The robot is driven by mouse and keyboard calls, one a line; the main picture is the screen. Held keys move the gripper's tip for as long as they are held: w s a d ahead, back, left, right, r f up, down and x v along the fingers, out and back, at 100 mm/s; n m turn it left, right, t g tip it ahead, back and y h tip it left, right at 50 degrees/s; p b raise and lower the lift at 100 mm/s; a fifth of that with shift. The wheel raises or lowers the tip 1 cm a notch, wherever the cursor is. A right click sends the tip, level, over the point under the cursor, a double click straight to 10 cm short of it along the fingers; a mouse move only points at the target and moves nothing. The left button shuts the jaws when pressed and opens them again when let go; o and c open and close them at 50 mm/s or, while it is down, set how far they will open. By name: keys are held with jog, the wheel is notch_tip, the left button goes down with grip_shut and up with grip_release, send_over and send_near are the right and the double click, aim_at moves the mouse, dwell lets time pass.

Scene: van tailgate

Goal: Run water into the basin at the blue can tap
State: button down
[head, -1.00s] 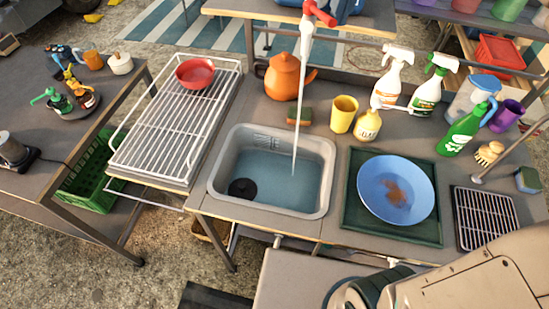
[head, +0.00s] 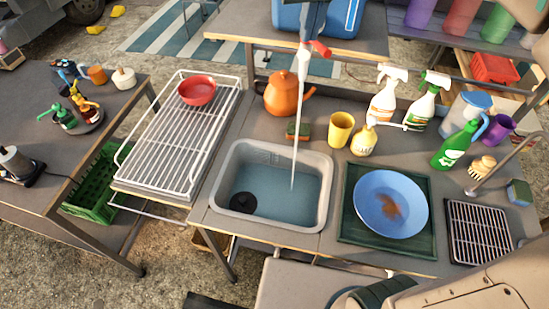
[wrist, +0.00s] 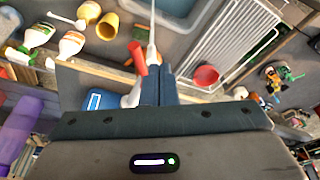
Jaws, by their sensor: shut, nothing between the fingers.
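The grey basin (head: 325,205) is set in the counter and holds water. A thin pale stream (head: 296,130) falls from the tap into it. A black round plug (head: 242,202) lies in the basin at the left. The tap (head: 303,60) has a red lever (head: 320,48) and stands before the blue can (head: 347,18) on the raised back shelf. In the wrist view my gripper (wrist: 160,72) is shut and empty, with its fingertips beside the red lever (wrist: 138,58). I cannot tell whether they touch. A piece of the blue can shows there too (wrist: 98,100).
An orange teapot (head: 283,95), sponge (head: 297,131), yellow cup (head: 341,130) and spray bottles (head: 386,95) stand behind the basin. A blue plate (head: 376,190) lies to its right. A white rack (head: 175,140) with a red bowl (head: 197,91) is at left.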

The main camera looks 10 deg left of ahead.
jog(key=shift+s+a, duration=0.35)
jog(key=shift+a, duration=0.05)
jog(key=shift+s+d+b+x, duration=0.1)
jog(key=shift+s+b+x, duration=0.05)
jog(key=shift+b+x, duration=0.55)
jog(key=shift+s+d+b+x, duration=0.15)
jog(key=shift+b+x, duration=0.35)
jog(key=shift+x, duration=0.3)
jog(key=shift+s+d+b+x, duration=0.1)
jog(key=shift+s+b+x, duration=0.05)
jog(key=shift+b+x, duration=0.55)
jog(key=shift+f, duration=0.15)
dwell(5.2)
